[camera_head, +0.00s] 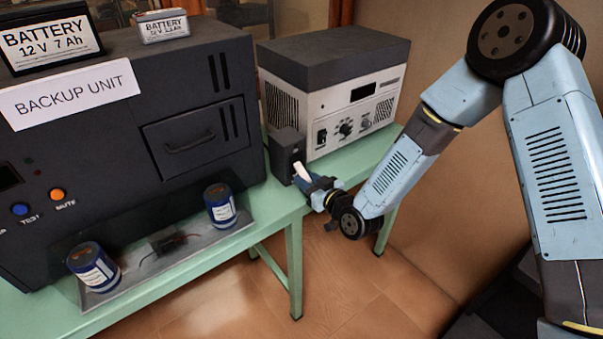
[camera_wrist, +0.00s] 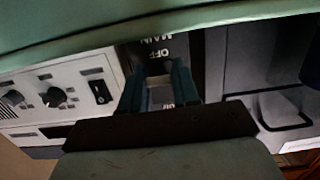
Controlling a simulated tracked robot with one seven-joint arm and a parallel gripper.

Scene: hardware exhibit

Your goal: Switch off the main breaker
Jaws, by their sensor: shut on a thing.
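The main breaker is a small dark box (camera_head: 287,148) on the green bench, in front of the grey and white unit. Its pale lever (camera_head: 300,171) sticks out from its front towards my gripper (camera_head: 316,188). In the wrist view, the breaker's dark face (camera_wrist: 186,46) carries the words MAIN and OFF, seen upside down. There my gripper (camera_wrist: 159,82) has one finger on each side of the pale lever (camera_wrist: 160,94) and is shut on it. The OFF label lies just beyond the fingertips. The fingers and palm hide part of the breaker's face.
The grey and white unit (camera_head: 334,118) with knobs stands behind the breaker. The large dark backup unit (camera_head: 100,118) is to the left, with two batteries on top. Two blue cans (camera_head: 220,205) (camera_head: 93,266) stand on a tray before it. Floor right of the bench is open.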

